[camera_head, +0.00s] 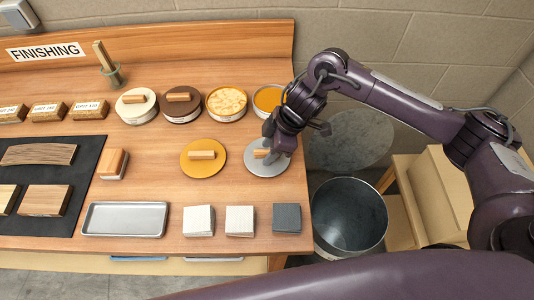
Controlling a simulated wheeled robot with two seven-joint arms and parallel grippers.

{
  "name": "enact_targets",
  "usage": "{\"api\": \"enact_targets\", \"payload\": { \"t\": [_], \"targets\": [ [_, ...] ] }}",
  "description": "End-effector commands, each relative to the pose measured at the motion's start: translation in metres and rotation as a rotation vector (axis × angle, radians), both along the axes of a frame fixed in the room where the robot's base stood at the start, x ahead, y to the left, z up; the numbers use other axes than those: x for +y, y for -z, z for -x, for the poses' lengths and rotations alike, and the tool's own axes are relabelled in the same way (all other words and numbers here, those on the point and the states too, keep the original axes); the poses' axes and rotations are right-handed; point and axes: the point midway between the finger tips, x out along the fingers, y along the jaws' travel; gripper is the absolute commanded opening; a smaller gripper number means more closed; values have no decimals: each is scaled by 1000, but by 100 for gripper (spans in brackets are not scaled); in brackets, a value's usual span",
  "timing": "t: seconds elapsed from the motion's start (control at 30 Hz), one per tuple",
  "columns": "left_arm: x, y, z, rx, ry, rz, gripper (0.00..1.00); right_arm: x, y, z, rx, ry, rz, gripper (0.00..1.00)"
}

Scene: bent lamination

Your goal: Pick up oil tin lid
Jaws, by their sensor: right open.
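A grey round lid (254,168) with a small wooden handle lies flat near the right edge of the bench. I take it as the oil tin lid. My right gripper (265,150) is open and low over this lid, at its handle; the gripper hides part of both, and I cannot tell whether the fingers touch the handle. The open tin with orange liquid (266,99) stands behind the lid, partly covered by my right arm. My left gripper is not in view.
A yellow lid (203,169) with a wooden handle lies left of the grey one. An open tin of yellowish stuff (226,101) and two lidded tins stand behind. Square pads (240,221) and a metal tray (125,219) lie in front. A grey bin (347,215) stands right of the bench.

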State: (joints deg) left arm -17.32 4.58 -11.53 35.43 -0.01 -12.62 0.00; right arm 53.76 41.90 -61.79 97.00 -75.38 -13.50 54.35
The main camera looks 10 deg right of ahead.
Motion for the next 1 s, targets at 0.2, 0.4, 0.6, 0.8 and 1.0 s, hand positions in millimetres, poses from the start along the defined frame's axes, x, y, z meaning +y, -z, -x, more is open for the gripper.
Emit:
{"api": "enact_targets", "payload": {
  "t": [0.2, 0.4, 0.6, 0.8, 1.0],
  "targets": [
    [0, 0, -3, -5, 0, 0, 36, 0, 0, 0, 0, 0, 0, 24],
    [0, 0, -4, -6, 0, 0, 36, 0, 0, 0, -1, 0, 0, 0],
    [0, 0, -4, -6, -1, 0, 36, 0, -1, 0, -1, -1, -1, 0],
    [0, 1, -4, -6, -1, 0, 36, 0, -7, -1, -4, -1, -1, 0],
    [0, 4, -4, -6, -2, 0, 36, 0, -33, -1, -7, -2, -2, 0]
  ]
}}
